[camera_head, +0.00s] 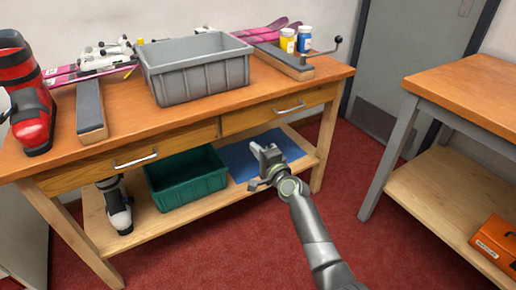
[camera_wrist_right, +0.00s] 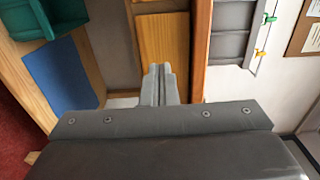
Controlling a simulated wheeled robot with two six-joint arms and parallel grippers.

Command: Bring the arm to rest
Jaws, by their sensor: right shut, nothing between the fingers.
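My right gripper (camera_head: 266,154) is in front of the workbench, above the red floor, with its arm coming up from the lower right. Its fingers are shut with nothing between them. In the right wrist view the closed fingers (camera_wrist_right: 160,84) point toward the bench's wooden drawer front (camera_wrist_right: 162,38). The gripper appears apart from the bench, in front of the blue mat (camera_head: 238,164) on the lower shelf. My left gripper is not in view.
The wooden workbench (camera_head: 120,106) carries a grey bin (camera_head: 195,78), a red boot (camera_head: 32,110), padded blocks and two bottles. A green bin (camera_head: 187,180) and another boot (camera_head: 116,208) sit on its shelf. A second table (camera_head: 470,88) stands right. Red floor (camera_head: 235,240) is open in front.

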